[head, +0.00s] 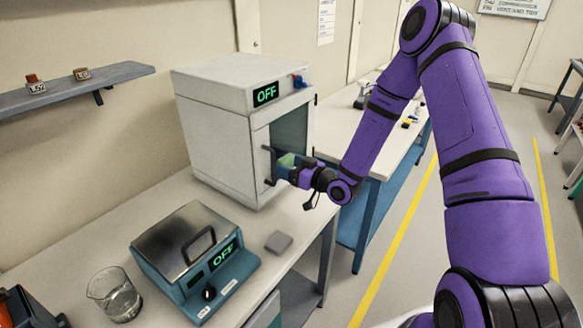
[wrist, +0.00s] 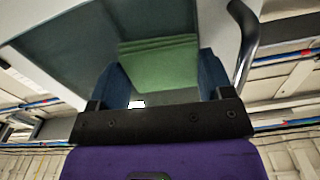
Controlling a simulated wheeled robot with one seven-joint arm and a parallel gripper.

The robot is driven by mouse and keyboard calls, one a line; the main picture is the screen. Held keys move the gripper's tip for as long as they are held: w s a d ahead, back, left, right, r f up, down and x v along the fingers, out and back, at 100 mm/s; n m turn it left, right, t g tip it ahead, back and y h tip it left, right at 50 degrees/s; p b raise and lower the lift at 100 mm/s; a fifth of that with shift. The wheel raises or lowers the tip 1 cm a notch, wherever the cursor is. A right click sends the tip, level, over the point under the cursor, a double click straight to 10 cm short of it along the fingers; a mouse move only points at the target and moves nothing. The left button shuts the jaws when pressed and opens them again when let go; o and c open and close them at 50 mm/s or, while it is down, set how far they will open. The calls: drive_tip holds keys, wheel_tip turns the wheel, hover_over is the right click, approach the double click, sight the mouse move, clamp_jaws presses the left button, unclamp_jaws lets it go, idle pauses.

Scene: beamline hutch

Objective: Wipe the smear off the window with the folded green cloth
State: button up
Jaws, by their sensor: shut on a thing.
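My gripper (head: 283,167) is at the window (head: 291,132) in the door of the white cabinet (head: 215,137). It is shut on the folded green cloth (head: 287,160). In the wrist view the cloth (wrist: 160,65) sits between the two dark blue fingers, and its far edge lies against or very near the grey-green window pane (wrist: 70,50). I cannot tell for sure whether they touch. I cannot make out a smear on the pane; the cloth and gripper cover part of it.
The dark door handle (head: 268,165) is close beside my gripper. It also shows in the wrist view (wrist: 246,45). A teal hotplate box (head: 195,260), a glass beaker (head: 115,295) and a small grey block (head: 279,242) stand on the bench. A wall shelf (head: 75,88) is at left.

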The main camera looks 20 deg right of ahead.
drive_tip(key=shift+w+a, duration=0.4)
drive_tip(key=shift+w, duration=0.15)
idle(0.4)
drive_tip(key=w+d, duration=0.2)
drive_tip(key=d, duration=0.1)
drive_tip(key=shift+w+d, duration=0.1)
drive_tip(key=shift+w, duration=0.15)
drive_tip(key=shift+r, duration=0.1)
drive_tip(key=shift+s+a, duration=0.65)
drive_tip(key=shift+a, duration=0.25)
drive_tip(key=shift+s+a, duration=0.6)
drive_tip(key=shift+a, duration=0.25)
drive_tip(key=shift+v, duration=3.05)
